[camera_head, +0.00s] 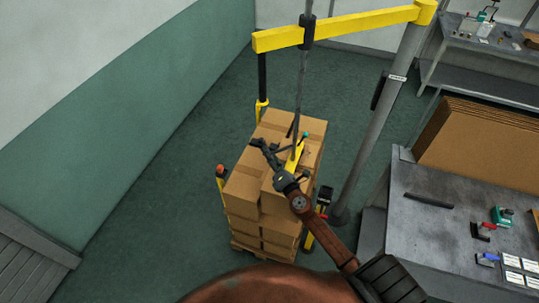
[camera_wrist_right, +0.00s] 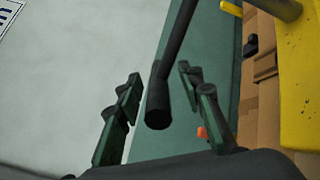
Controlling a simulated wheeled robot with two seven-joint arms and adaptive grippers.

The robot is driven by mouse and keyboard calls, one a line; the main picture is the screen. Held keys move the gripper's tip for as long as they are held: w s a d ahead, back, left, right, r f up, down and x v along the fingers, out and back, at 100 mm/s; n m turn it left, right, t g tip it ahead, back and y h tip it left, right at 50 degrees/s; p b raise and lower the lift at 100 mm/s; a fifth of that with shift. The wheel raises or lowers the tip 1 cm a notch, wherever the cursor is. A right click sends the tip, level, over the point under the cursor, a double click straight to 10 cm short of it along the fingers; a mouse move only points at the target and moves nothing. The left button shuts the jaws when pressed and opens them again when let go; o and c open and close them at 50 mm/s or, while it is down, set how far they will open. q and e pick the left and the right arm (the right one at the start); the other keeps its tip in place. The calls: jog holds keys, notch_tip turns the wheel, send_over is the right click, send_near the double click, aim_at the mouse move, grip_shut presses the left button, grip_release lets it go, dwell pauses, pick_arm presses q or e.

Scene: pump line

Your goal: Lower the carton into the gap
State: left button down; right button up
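Several brown cartons (camera_head: 246,187) are stacked on a wooden pallet (camera_head: 262,252). One carton (camera_head: 274,203) at the front right of the top layer lies below the yellow hoist head (camera_head: 294,158). My right arm partly covers it, so I cannot tell whether it is seated or hanging, and the gap is not clearly seen. My right gripper (camera_head: 264,146) is above the stack, beside the hoist head. In the right wrist view its two dark green fingers are apart, with a black bar (camera_wrist_right: 158,105) between them and space on both sides. My left gripper is not in view.
A yellow hoist beam (camera_head: 340,25) crosses above the stack from a grey post (camera_head: 385,110). A grey workbench (camera_head: 435,215) stands at the right, with flat cardboard sheets (camera_head: 480,145) behind it. The floor left of the pallet is clear.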

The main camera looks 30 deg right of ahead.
jog(key=shift+c, duration=0.2)
grip_shut()
dwell(0.6)
